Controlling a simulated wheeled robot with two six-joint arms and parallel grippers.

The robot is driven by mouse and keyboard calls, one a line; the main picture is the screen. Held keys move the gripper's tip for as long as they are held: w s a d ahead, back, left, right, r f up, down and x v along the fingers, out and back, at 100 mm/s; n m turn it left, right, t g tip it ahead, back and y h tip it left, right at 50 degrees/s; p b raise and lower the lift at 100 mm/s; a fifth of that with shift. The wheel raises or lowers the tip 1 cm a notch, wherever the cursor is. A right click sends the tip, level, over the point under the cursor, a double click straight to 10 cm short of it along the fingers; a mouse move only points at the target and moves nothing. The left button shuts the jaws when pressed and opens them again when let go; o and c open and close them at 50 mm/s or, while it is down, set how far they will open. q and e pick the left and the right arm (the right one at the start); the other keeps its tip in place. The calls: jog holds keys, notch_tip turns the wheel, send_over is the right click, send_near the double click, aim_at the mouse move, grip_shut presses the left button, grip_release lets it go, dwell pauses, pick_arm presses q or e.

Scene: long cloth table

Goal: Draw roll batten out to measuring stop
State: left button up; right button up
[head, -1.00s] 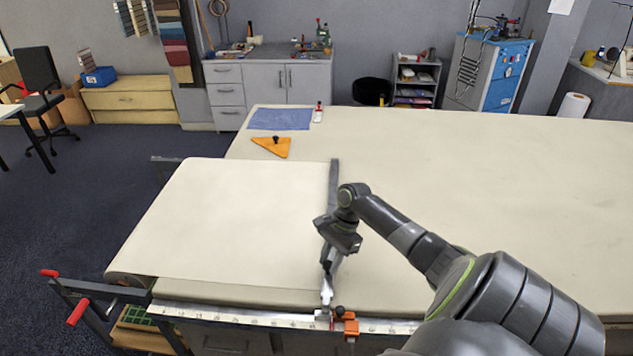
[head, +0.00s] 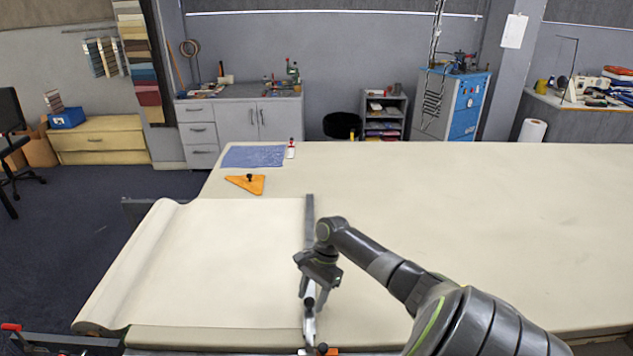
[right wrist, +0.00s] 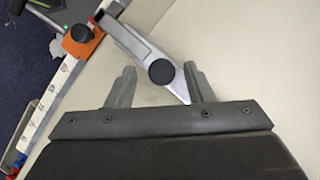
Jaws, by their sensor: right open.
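The roll batten (head: 309,212) is a dark grey bar along the right edge of the cream cloth sheet (head: 235,260); its near part is hidden by my right arm. The measuring stop is an orange clamp with a black knob, cut off at the bottom of the head view; it shows in the right wrist view (right wrist: 82,42) on the white rule (right wrist: 62,85). My right gripper (right wrist: 160,68) is open. A silver metal piece with a black knob (right wrist: 162,71) lies between its spread fingers, not visibly gripped. My left gripper is out of view.
The cloth roll (head: 125,265) curves down at the table's left end. An orange triangle (head: 240,184), a blue cloth (head: 252,156) and a small white bottle (head: 290,150) sit at the far left. The table top (head: 480,210) to the right is clear.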

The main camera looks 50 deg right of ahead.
jog(key=b+v, duration=0.3)
jog(key=v, duration=1.4)
